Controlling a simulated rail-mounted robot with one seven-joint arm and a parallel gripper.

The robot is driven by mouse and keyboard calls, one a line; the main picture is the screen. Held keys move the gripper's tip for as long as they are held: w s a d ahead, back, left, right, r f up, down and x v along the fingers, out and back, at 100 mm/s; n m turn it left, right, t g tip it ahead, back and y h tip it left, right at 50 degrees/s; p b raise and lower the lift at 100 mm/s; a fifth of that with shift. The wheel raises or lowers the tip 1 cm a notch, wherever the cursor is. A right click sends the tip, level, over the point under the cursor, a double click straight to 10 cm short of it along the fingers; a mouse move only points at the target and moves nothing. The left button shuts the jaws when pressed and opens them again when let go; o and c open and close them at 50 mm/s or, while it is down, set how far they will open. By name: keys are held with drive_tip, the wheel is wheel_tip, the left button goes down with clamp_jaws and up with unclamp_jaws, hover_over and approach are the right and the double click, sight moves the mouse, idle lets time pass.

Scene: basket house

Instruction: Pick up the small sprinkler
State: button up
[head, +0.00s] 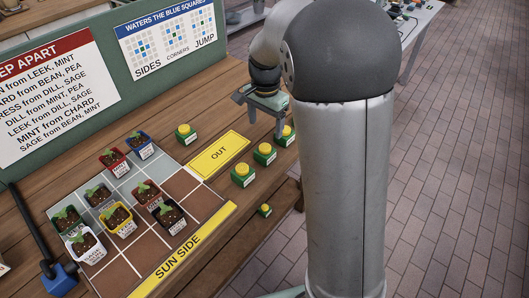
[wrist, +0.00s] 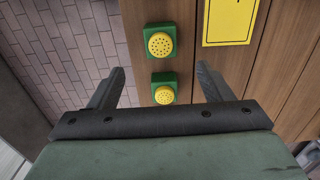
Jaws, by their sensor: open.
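Several sprinklers with green square bases and round yellow tops are in the head view. The smallest-looking sprinkler (head: 264,210) sits apart, low at the wooden edge near the front. Larger-looking ones stand on the table: one (head: 186,134) left of the yellow OUT plate, two (head: 264,153) (head: 243,174) right of it, and one (head: 288,135) partly hidden by my gripper. My gripper (head: 267,118) is open, above the table's right part. In the wrist view, my gripper (wrist: 160,80) has a sprinkler (wrist: 164,90) between its fingers in the picture and another (wrist: 160,43) beyond; contact is not visible.
The yellow OUT plate (head: 219,153) lies flat on the wooden table. A tiled grid (head: 120,256) holds several potted seedlings at left. A green board (head: 112,52) with signs stands behind. My column hides part of the right side.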

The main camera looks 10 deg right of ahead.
sight(265, 147)
wheel_tip(265, 147, down, 12)
drive_tip(key=shift+f, duration=0.1)
drive_tip(key=c, duration=1.1)
